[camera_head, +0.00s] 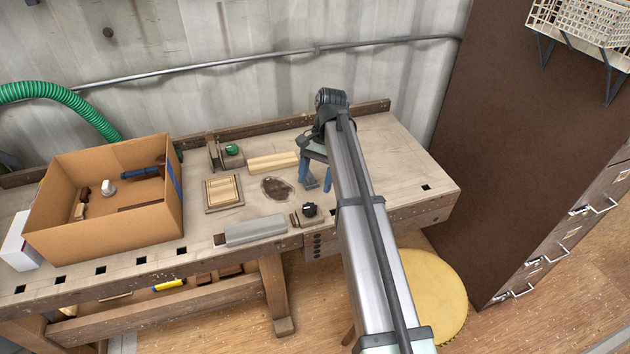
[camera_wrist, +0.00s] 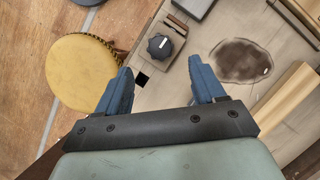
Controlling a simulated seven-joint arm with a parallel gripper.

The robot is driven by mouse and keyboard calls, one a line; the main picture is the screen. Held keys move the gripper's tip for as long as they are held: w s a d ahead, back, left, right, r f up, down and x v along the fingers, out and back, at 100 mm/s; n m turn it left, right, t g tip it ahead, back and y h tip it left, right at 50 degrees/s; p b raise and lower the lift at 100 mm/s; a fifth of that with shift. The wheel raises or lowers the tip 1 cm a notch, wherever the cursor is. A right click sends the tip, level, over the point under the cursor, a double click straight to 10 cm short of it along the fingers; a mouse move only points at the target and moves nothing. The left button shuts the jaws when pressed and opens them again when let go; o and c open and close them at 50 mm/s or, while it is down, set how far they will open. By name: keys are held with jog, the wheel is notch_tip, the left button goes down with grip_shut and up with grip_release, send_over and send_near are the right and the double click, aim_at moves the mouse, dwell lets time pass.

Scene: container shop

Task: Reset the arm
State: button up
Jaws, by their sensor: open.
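My gripper (camera_head: 316,180) is above the right part of the wooden workbench (camera_head: 405,165), at the end of my extended arm. In the wrist view its two blue fingers (camera_wrist: 162,88) are spread apart with nothing between them. Past the fingertips lie a small wooden block with a black knob (camera_wrist: 160,46) and a dark stain (camera_wrist: 240,61) on the bench top. My arm hides part of the bench's right side in the head view.
A cardboard box (camera_head: 60,235) with several items stands at the left. A slatted wooden piece (camera_head: 223,192), a grey block (camera_head: 255,230), wooden bars (camera_head: 272,162) and a green-knobbed block (camera_head: 232,150) lie mid-bench. A yellow stool (camera_head: 437,285) and brown cabinet (camera_head: 530,120) are right.

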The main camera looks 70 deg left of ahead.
dwell(0.3)
